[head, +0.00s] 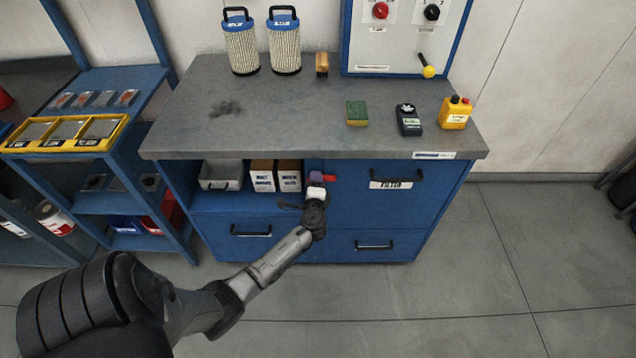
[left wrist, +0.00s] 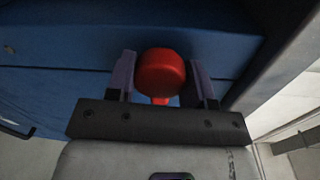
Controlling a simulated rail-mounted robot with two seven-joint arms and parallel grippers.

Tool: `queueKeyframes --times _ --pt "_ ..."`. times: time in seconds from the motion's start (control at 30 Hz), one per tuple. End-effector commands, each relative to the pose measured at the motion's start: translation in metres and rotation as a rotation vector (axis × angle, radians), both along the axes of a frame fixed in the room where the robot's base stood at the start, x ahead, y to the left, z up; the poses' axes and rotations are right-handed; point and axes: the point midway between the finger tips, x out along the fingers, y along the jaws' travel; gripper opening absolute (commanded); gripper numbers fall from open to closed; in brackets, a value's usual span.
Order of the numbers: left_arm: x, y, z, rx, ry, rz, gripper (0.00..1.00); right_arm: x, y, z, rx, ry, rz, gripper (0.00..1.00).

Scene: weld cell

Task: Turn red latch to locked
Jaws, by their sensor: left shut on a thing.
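The red latch (left wrist: 160,72) is a rounded red knob on the blue front of the workbench cabinet, seen in the left wrist view. A small red part of it (head: 330,177) shows in the head view beside my fingertips. My left gripper (head: 318,178) is at the cabinet front, left of the upper right drawer. Its two purple fingers stand on either side of the red knob and are shut on it. The latch's base is mostly hidden, and I cannot tell from the frames whether it is locked. My right gripper is not in view.
The drawer labelled FILTER (head: 392,184) is right of the latch. An open shelf with a metal tray (head: 222,176) and white-fronted boxes (head: 263,178) is to the left. The grey worktop (head: 290,110) overhangs above. Open floor lies in front.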

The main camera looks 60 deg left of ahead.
Motion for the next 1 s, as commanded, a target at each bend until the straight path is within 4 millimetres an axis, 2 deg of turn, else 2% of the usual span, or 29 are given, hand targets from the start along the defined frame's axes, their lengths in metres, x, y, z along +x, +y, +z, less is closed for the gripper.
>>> queueKeyframes --times 0.2,0.23,0.5,0.77,0.87,1.0 --pt "0.000 0.000 0.001 0.004 0.002 0.000 0.05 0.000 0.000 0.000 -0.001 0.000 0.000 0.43" --pt "0.000 0.000 0.001 0.004 0.002 0.000 0.49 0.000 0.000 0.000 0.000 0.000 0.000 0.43" --pt "0.000 0.000 0.000 0.002 0.001 0.000 0.73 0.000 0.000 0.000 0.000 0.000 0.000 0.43" --pt "-0.001 -0.001 0.000 0.002 0.001 0.000 0.73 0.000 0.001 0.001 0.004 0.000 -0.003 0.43" --pt "-0.004 -0.008 0.001 0.000 0.001 -0.001 0.73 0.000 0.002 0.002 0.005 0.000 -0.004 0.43" --pt "-0.015 -0.027 0.003 -0.001 0.001 -0.002 0.73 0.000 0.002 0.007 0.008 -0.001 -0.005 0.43"
